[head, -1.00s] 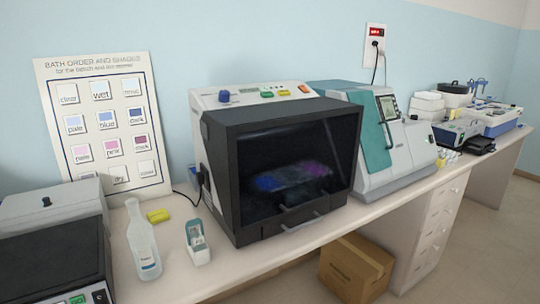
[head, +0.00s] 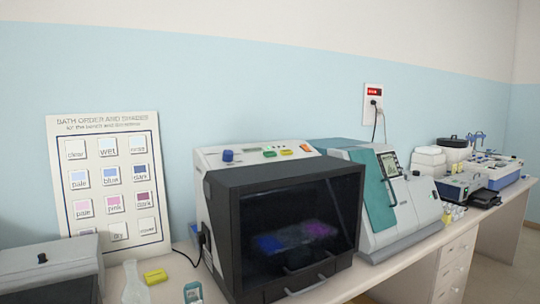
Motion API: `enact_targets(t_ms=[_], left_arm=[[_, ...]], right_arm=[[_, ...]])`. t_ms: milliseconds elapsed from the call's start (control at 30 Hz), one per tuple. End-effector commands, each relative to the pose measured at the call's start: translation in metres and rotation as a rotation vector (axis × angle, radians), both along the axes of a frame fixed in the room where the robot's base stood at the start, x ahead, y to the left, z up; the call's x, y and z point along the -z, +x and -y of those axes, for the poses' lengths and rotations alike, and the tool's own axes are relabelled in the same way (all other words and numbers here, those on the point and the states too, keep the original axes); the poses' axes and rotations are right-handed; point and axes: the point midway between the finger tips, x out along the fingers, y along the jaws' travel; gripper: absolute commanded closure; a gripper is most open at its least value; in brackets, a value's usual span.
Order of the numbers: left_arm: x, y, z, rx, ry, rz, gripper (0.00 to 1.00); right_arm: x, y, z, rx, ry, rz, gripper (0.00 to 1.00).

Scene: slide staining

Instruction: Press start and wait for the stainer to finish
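The stainer (head: 212,190) stands on the bench at the centre of the head view, with a dark see-through front door (head: 300,222) that is shut. Blue and pink patches (head: 290,238) show dimly behind the door. A control panel (head: 258,154) runs along its top, with a blue knob (head: 227,155), a small green display, green and yellow buttons and an orange-red button (head: 305,147) at the right end. Any label on the buttons is too small to read. Neither of my grippers is in view.
A bath order chart (head: 112,120) leans on the wall at left. A teal and grey machine (head: 375,200) stands close on the right. A clear bottle (head: 134,284), a yellow block (head: 155,276) and a small device (head: 193,292) are at the front left. A red-lit wall socket (head: 374,92) is above.

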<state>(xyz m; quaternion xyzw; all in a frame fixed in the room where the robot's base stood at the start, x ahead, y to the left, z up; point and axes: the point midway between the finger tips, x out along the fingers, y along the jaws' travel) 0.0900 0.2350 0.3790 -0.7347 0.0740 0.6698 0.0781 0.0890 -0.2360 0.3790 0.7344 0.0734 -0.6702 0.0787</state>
Motion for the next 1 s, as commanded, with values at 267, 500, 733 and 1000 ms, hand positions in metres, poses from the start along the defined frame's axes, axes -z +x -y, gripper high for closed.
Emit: enact_targets(t_ms=[267, 500, 733, 1000], left_arm=[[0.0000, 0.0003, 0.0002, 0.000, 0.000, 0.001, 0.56], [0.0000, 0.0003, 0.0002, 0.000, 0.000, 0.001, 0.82], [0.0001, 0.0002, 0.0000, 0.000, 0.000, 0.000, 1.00], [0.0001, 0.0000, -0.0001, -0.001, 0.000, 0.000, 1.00]], right_arm=[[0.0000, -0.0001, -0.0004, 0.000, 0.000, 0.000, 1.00], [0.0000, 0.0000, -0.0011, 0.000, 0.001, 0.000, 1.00], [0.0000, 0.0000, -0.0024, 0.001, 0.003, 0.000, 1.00], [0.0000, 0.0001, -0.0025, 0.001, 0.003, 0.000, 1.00]])
